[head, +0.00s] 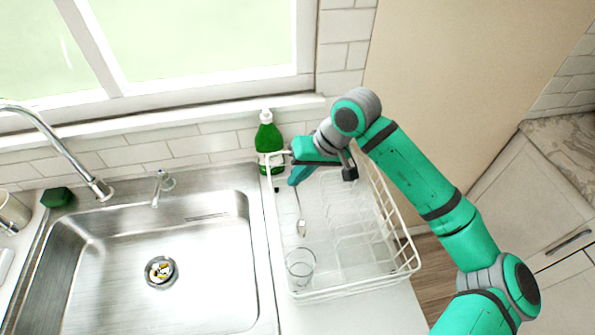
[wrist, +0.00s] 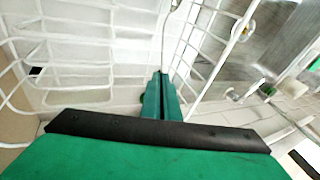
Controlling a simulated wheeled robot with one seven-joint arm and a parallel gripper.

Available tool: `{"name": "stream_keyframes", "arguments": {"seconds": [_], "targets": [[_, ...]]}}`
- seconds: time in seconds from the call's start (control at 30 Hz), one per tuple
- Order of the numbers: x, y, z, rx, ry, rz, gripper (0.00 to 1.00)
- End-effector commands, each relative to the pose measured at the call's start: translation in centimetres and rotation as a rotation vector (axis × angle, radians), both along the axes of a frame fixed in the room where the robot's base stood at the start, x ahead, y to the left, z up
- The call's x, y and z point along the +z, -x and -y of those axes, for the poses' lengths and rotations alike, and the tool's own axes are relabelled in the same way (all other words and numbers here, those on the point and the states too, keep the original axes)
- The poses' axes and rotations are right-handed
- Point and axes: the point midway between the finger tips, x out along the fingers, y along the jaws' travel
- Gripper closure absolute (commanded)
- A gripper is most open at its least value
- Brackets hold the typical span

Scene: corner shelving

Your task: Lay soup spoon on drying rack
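The soup spoon (head: 300,212) is a thin metal spoon at the left side of the white wire drying rack (head: 345,292). Its bowl points toward the front, near a clear glass. My gripper (head: 298,177) is over the rack's back left part, at the handle end of the spoon. In the wrist view the green fingers (wrist: 162,95) are close together, and the thin handle (wrist: 165,45) runs out from between their tips. I cannot tell whether the spoon touches the rack floor. The handle's end is hidden by the fingers.
A clear glass (head: 300,266) stands in the rack's front left corner. A green soap bottle (head: 268,143) stands behind the rack, close to my gripper. The steel sink (head: 150,225) and faucet (head: 45,130) are to the left. The rack's middle and right are empty.

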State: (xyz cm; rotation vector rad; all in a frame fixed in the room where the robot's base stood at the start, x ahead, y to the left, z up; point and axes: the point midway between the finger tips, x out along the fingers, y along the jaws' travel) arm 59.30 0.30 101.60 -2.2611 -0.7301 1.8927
Motion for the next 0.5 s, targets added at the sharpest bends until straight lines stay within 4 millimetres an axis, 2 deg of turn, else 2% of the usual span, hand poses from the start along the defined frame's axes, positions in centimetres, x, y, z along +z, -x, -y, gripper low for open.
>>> {"name": "stream_keyframes", "arguments": {"seconds": [0.37, 0.5], "targets": [[-0.31, 0.00, 0.37, -0.006, 0.000, -0.001, 1.00], [-0.31, 0.00, 0.18, -0.003, -0.001, 0.000, 0.77]]}}
